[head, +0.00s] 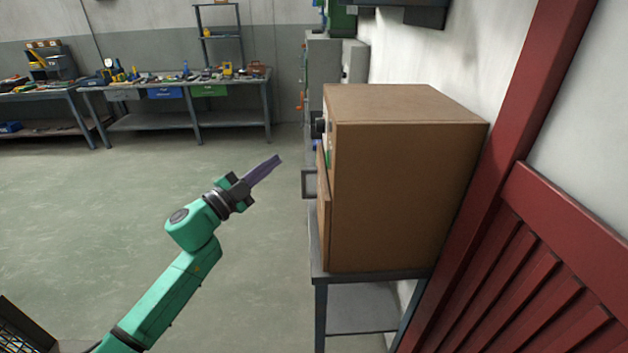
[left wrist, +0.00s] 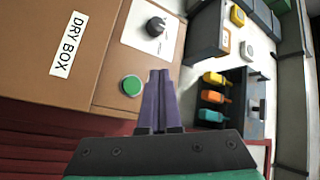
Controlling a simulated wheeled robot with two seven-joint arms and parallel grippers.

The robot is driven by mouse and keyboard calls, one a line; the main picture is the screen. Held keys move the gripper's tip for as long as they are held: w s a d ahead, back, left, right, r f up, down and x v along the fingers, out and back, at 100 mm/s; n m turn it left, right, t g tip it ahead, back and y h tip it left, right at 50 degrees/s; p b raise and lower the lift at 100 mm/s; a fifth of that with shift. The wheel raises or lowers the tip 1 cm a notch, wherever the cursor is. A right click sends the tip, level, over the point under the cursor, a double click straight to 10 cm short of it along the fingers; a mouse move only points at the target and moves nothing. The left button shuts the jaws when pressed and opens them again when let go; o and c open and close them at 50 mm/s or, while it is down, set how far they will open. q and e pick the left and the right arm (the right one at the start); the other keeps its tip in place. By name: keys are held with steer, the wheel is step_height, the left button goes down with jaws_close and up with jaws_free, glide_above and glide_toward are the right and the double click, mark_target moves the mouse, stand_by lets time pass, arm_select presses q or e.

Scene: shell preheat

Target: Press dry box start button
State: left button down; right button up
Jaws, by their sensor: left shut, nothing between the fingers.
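The dry box (head: 405,180) is a brown cabinet on a metal stand at the right in the head view. Its front faces left, with a dark knob and a handle on it. In the left wrist view its label reads DRY BOX (left wrist: 69,44). A round green button (left wrist: 131,86) shows there below a dark knob (left wrist: 156,27) on a white plate. My left gripper (head: 278,158) has purple fingers, shut and empty, in front of the box and apart from it. The fingertips (left wrist: 160,74) appear just right of the green button in the left wrist view. My right gripper is not in view.
The stand (head: 320,290) holds the box near a white wall and a red panel (head: 570,240). Workbenches (head: 235,80) with tools stand at the back left. Grey cabinets (head: 322,60) stand beyond the box. The floor left of the box is open.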

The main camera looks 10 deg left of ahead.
mark_target(328, 159)
arm_select(q)
steer(key=w+d, duration=0.2)
steer(key=d, duration=0.6)
steer(key=shift+w+d+p, duration=0.2)
steer(key=shift+w+p, duration=0.1)
steer(key=shift+p, duration=0.05)
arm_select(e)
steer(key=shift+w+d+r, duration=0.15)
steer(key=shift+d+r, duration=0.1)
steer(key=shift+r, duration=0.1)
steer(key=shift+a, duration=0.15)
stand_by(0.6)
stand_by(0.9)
arm_select(q)
steer(key=shift+w+d, duration=0.1)
steer(key=shift+d, duration=0.3)
